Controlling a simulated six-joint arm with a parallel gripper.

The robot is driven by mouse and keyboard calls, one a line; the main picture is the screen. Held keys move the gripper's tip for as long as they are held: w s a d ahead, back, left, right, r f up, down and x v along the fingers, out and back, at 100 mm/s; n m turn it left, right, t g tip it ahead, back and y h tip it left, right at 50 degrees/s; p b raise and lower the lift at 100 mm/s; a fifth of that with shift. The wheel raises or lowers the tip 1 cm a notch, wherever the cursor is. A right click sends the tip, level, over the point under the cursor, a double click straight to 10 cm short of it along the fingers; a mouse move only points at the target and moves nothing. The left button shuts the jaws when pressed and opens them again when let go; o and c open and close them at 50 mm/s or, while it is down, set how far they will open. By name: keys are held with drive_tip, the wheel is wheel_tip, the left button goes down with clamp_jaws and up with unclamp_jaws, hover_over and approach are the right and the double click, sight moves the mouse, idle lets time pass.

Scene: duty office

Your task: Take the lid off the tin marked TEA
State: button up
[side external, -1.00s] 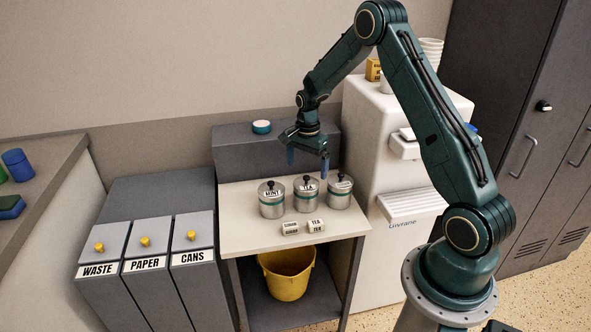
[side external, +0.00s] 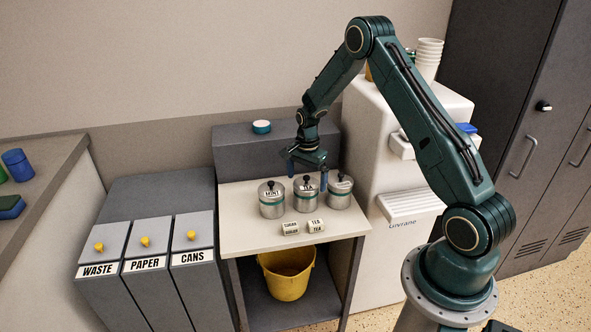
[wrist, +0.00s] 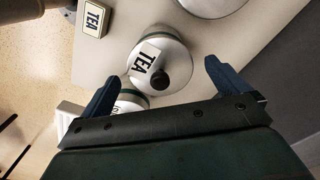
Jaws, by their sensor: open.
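The TEA tin (side external: 306,198) is the middle one of three silver tins on the pale tabletop. Its lid (wrist: 166,52) is on, with a white TEA label and a black knob (wrist: 157,78). My gripper (side external: 307,178) is open just above this tin, its blue fingers apart on either side of the lid. In the wrist view my gripper (wrist: 161,72) has nothing between its fingers, and the knob shows in the gap. Whether the fingertips are level with the knob is hard to tell.
The MINT tin (side external: 271,201) stands close on the left and another tin (side external: 340,195) close on the right. A raised grey ledge (side external: 240,152) stands behind, and a white appliance (side external: 365,150) to the right.

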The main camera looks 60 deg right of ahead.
sight(307, 177)
drive_tip(key=c, duration=1.1)
drive_tip(key=shift+o, duration=0.2)
drive_tip(key=shift+r, duration=0.15)
wheel_tip(307, 177, up, 20)
idle(0.4)
